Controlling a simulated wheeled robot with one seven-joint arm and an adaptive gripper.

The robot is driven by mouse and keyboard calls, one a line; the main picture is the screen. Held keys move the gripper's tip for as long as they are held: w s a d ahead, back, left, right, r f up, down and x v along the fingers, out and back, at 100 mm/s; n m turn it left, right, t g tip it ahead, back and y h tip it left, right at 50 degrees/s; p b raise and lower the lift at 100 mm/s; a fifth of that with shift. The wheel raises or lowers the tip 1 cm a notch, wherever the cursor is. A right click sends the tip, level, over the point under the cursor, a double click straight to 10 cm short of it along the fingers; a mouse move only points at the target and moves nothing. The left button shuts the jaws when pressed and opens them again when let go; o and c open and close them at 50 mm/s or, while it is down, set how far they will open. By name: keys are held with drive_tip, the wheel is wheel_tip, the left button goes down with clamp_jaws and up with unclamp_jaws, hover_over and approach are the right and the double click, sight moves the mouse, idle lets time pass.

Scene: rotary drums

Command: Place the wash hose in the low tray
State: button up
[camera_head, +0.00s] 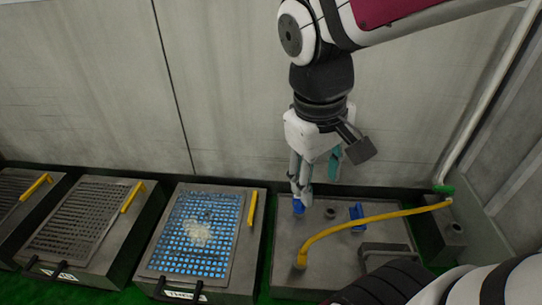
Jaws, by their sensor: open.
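A yellow wash hose (375,220) runs from a green fitting (444,189) at the right across the rightmost grey unit. Its bent free end hangs down near that unit's front left. My gripper (318,190) points down over the back left of this unit, open, with nothing seen between its fingers. It is behind the hose's free end and apart from it. A blue piece (298,206) shows at the left fingertip; I cannot tell whether it belongs to the finger. Which surface is the low tray is not clear; the rightmost unit has a flat grey top (287,235).
A blue bracket (357,213) stands on the rightmost unit, close under the hose. Several units with perforated trays (196,235) stand to the left, with yellow handles (251,208) on top. A concrete wall rises behind. A pale pipe stands at the right.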

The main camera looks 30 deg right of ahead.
drive_tip(key=s+a+r+y, duration=0.1)
drive_tip(key=s+a, duration=0.2)
drive_tip(key=s, duration=0.2)
drive_tip(key=s+a+r+m, duration=0.1)
drive_tip(key=s+a, duration=0.1)
drive_tip(key=s, duration=0.4)
drive_tip(key=shift+s+a+r+y, duration=0.2)
drive_tip(key=shift+a+y, duration=0.2)
wheel_tip(320, 180, up, 32)
drive_tip(key=t+p, duration=0.4)
drive_tip(key=p, duration=2.6)
drive_tip(key=shift+d, duration=0.25)
